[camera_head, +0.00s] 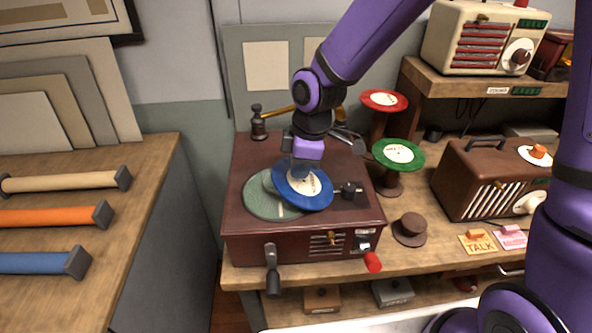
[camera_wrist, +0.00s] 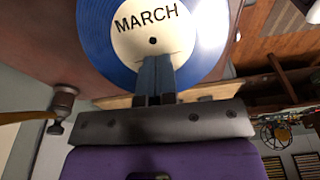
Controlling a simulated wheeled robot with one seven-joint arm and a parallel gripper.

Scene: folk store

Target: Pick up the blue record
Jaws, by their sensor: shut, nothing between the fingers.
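The blue record (camera_head: 312,203) lies tilted and off centre over the green platter (camera_head: 262,207) of the brown record player. In the wrist view, the blue record (camera_wrist: 97,38) fills the top and its cream label reads MARCH. My gripper (camera_head: 302,171) is over the record's label; its fingertips (camera_wrist: 156,60) are together, in front of the label's lower part. They hold nothing. I cannot tell whether the tips touch the record.
The record player (camera_head: 245,171) has a crank (camera_head: 272,283) in front and an arm at the back. A red record (camera_head: 370,98) and a green record (camera_head: 418,158) rest on stands to the right.

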